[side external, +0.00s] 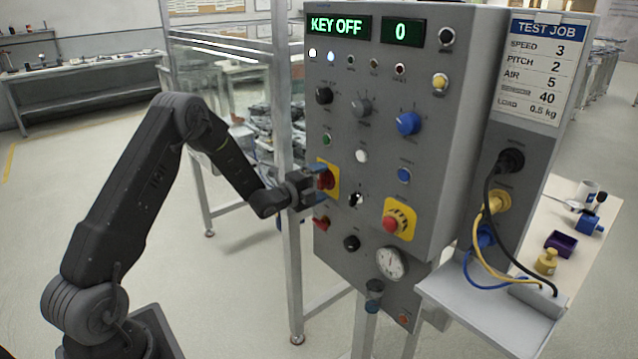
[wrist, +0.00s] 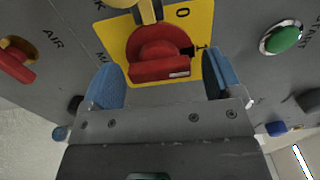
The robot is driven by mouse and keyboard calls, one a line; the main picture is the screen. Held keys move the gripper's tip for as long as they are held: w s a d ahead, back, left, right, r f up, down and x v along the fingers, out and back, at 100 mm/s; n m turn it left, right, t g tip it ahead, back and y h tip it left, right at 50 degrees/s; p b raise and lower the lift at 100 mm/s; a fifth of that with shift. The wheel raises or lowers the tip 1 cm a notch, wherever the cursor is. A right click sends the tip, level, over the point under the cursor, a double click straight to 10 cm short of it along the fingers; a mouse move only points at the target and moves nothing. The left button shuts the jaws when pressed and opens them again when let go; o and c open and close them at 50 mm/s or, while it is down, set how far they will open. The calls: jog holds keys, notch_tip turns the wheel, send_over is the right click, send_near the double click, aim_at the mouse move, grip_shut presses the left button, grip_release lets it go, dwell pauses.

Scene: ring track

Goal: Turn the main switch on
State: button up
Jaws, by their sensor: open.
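The main switch is a red rotary knob (wrist: 160,52) on a yellow plate (wrist: 205,20) marked 0 and 1. In the wrist view its small dark pointer is on the right side, between the 0 and the 1. The knob also shows in the side view (side external: 325,180), partly hidden by my gripper. My gripper (wrist: 163,78) is open, with one blue fingertip on each side of the knob. I cannot tell whether the fingertips touch it. The display (side external: 338,27) on the grey panel reads KEY OFF, and the one beside it (side external: 403,31) reads 0.
A red AIR handle (wrist: 18,62) and a green START button (wrist: 282,38) flank the switch. A red emergency button (side external: 393,222) and a key switch (side external: 356,198) sit to its right in the side view. A shelf with cables (side external: 490,300) projects at the panel's right.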

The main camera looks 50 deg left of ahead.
jog(key=s, duration=1.3)
jog(key=shift+s, duration=0.4)
jog(key=s+d+r+n+g+y, duration=0.3)
jog(key=d+r+n+g, duration=0.3)
jog(key=d+r+n, duration=0.4)
jog(key=s+d+r+n+g+h, duration=0.1)
jog(key=s+d+r+n+g, duration=0.1)
jog(key=s, duration=0.7)
jog(key=s+d+r+n+g+h, duration=0.2)
jog(key=s+d+n+g, duration=0.2)
jog(key=s+d, duration=0.5)
jog(key=shift+s+d+r+n, duration=0.3)
jog(key=shift+s+n, duration=0.25)
jog(key=shift+n, duration=0.55)
